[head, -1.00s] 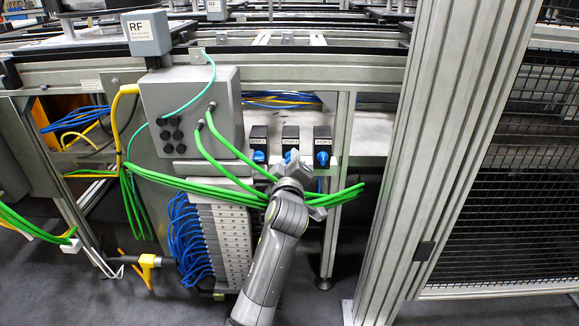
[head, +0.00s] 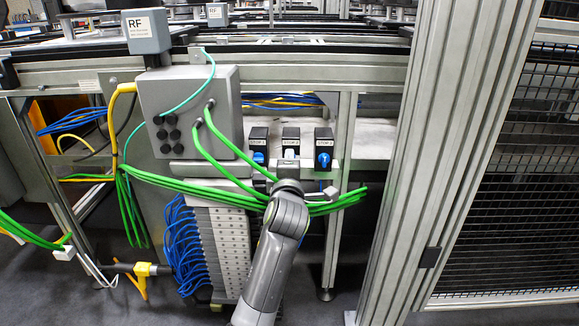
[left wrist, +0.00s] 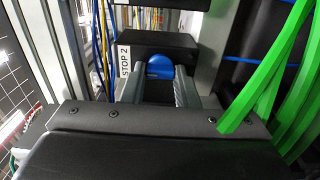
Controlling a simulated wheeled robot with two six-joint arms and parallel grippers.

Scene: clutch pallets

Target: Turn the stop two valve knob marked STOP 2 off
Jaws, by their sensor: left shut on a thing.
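The STOP 2 valve is the middle black box (head: 290,133) of three on the frame, with a white label. In the left wrist view its black box (left wrist: 185,45) carries a STOP 2 label (left wrist: 124,62) on its left side. Its round blue knob (left wrist: 160,66) sits between the fingertips of my left gripper (left wrist: 160,84), which is shut on it. In the head view my left gripper (head: 291,156) reaches up to this valve and hides most of the knob. The knob's pointing direction is not clear. My right gripper is not in view.
The STOP 1 valve (head: 258,136) and STOP 3 valve (head: 324,138), with blue knobs, stand close on either side. A grey box (head: 190,105) is at upper left, and a thick aluminium post (head: 425,150) stands to the right.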

